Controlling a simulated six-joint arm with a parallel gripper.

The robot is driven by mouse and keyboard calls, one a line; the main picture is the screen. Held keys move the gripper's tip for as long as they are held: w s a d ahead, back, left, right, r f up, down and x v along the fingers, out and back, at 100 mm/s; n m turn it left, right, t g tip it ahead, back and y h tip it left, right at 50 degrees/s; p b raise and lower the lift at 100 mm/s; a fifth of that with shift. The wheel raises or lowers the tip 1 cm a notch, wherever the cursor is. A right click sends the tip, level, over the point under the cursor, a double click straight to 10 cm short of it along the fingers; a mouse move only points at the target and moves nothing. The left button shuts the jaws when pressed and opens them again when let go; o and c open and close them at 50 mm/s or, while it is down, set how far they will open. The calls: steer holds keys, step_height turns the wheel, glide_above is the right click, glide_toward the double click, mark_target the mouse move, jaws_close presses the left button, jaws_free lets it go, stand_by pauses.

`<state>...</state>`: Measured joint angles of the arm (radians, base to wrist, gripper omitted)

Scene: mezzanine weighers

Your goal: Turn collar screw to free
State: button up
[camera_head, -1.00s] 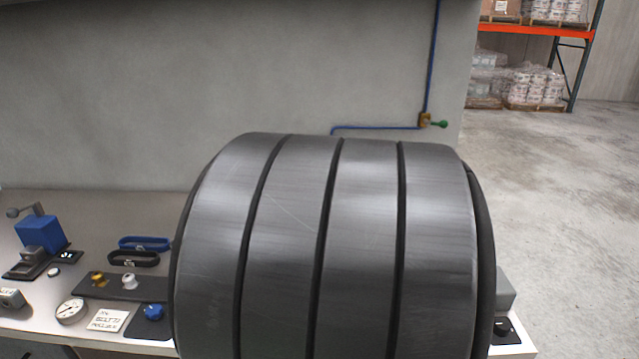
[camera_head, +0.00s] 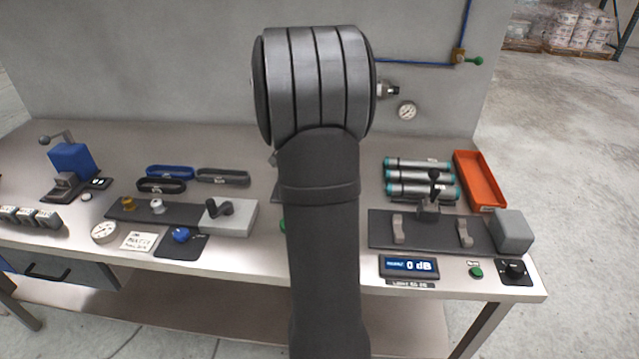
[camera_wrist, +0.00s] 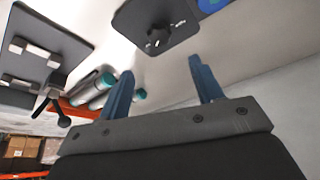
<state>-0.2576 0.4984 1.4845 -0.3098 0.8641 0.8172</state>
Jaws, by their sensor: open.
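I cannot tell for certain which part is the collar screw. A grey block (camera_head: 236,218) with a black lever-like handle (camera_head: 217,207) sits at the right end of a dark plate left of my arm. In the wrist view a black knob (camera_wrist: 158,37) stands on a dark panel beyond the fingers. My gripper (camera_wrist: 161,80) shows two blue fingers spread apart with nothing between them. It is apart from the knob. In the head view my arm hides the gripper and the bench middle.
On the right are a clamp fixture (camera_head: 382,229) with a black-knobbed lever, teal-ended cylinders (camera_head: 420,190), an orange tray (camera_head: 478,178) and a display reading 0 dB (camera_head: 408,266). On the left are a blue press (camera_head: 73,165), oval bands (camera_head: 170,172) and a gauge (camera_head: 104,232). Bare bench lies behind them.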

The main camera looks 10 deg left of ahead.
steer(key=x, duration=1.1)
steer(key=shift+w+f, duration=0.1)
steer(key=shift+f, duration=0.15)
steer(key=shift+c, duration=0.2)
steer(key=c, duration=1)
